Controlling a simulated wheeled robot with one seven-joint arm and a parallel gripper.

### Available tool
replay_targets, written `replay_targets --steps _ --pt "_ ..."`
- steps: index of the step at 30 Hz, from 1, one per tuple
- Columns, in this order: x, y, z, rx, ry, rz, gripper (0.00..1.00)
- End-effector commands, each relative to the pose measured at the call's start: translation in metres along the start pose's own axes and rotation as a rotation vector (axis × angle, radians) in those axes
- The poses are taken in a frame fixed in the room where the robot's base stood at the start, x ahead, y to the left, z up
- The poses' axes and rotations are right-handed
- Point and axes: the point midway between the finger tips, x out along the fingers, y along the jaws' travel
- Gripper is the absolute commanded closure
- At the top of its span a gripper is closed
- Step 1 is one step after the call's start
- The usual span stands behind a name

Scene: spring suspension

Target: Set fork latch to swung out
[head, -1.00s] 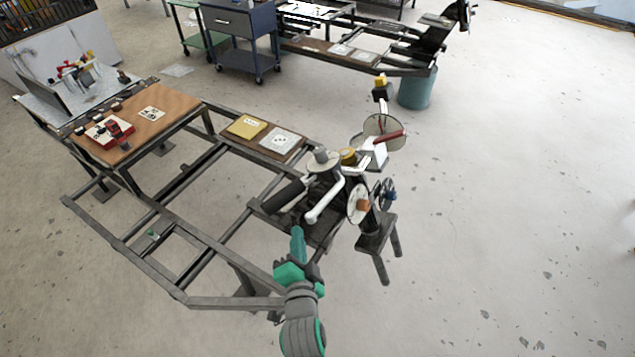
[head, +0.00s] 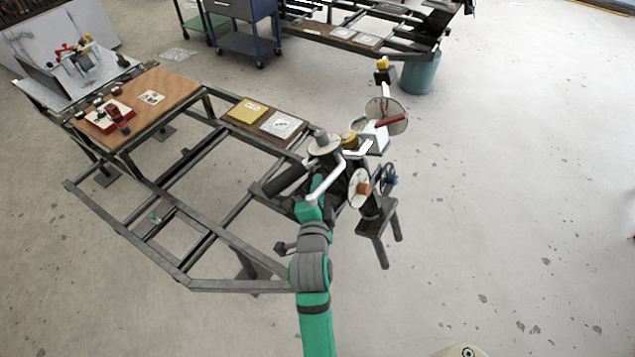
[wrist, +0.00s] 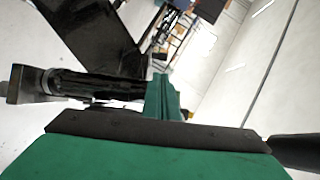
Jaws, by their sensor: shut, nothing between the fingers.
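The spring suspension assembly stands at the right end of the dark metal frame (head: 215,282). It carries a white bent lever (head: 327,184), a grey disc (head: 323,144) and a dark cylinder (head: 284,177). I cannot tell for sure which part is the fork latch. My gripper (head: 308,210) is at the near side of the assembly, close to the lower end of the white lever; contact cannot be told. In the wrist view its green fingers (wrist: 163,97) are together and empty. A dark rod (wrist: 95,84) with a block at its left end lies just beyond them.
Dial-like discs with handles (head: 386,116) stick out right of the assembly. A yellow plate (head: 248,111) and a white plate (head: 283,125) lie on a board behind. A brown-topped bench (head: 165,95) stands at left. The floor at right is clear.

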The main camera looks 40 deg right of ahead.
Motion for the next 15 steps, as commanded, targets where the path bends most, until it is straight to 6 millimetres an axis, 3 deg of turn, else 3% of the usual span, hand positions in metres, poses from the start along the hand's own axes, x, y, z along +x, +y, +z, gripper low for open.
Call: replay_targets --steps 9,15 --pt "0.054 -0.002 0.001 0.0 -0.002 -0.002 1.0" --pt "0.072 -0.002 0.005 -0.001 -0.007 -0.004 1.0"
